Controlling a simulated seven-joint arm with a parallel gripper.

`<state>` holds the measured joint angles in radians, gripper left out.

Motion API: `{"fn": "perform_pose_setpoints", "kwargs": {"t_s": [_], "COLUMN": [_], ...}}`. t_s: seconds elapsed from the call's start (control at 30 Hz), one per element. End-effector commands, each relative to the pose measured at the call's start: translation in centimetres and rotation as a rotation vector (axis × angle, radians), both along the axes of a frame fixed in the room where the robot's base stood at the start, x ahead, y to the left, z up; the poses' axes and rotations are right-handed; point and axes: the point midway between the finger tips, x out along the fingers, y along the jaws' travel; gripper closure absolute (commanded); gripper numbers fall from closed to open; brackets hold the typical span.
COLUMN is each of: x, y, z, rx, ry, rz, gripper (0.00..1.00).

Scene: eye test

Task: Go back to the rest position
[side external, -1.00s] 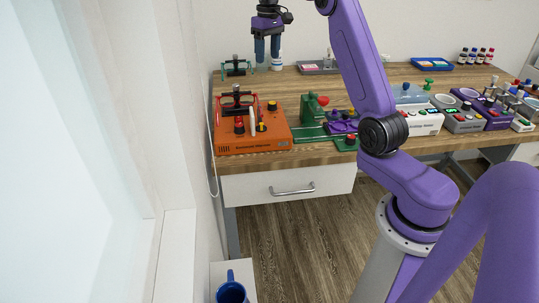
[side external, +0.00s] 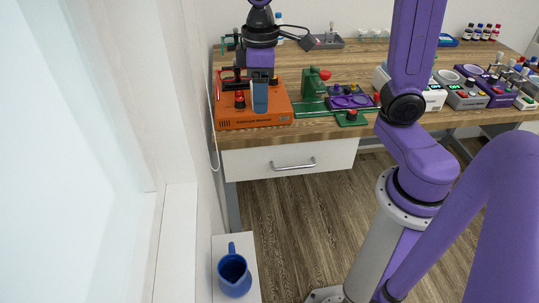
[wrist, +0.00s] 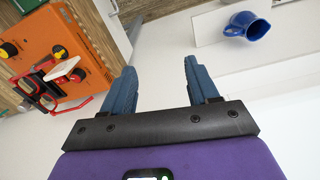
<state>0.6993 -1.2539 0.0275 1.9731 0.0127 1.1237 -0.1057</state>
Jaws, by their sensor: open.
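My gripper (side external: 260,96) hangs pointing down in front of the orange machine (side external: 255,120) at the left end of the wooden bench. In the wrist view my gripper (wrist: 163,80) shows two blue fingers spread apart with nothing between them. The orange machine (wrist: 62,45) lies to the left of the fingers there, with its red and black knobs in sight. In the side view the gripper hides part of the machine's top and front.
A blue jug (side external: 234,275) stands on a low white ledge; it also shows in the wrist view (wrist: 248,26). A green press (side external: 312,88) and a purple tray (side external: 350,101) stand right of the orange machine. A white drawer (side external: 290,160) is below the bench top.

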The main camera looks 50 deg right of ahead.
Motion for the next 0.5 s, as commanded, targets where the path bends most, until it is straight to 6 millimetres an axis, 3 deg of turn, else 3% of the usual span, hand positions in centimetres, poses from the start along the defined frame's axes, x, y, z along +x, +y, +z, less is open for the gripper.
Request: {"fn": "perform_pose_setpoints", "kwargs": {"t_s": [0.03,0.3,0.5], "x": [-2.1,-11.5,-16.6], "y": [0.4,0.6,-0.8], "z": [-0.3,-2.7,-4.4], "rx": [0.000,0.001,0.002], "ry": [-0.001,-0.009,-0.013], "rz": [0.046,0.260,0.386], "gripper": [0.41,0.41,0.41]}}
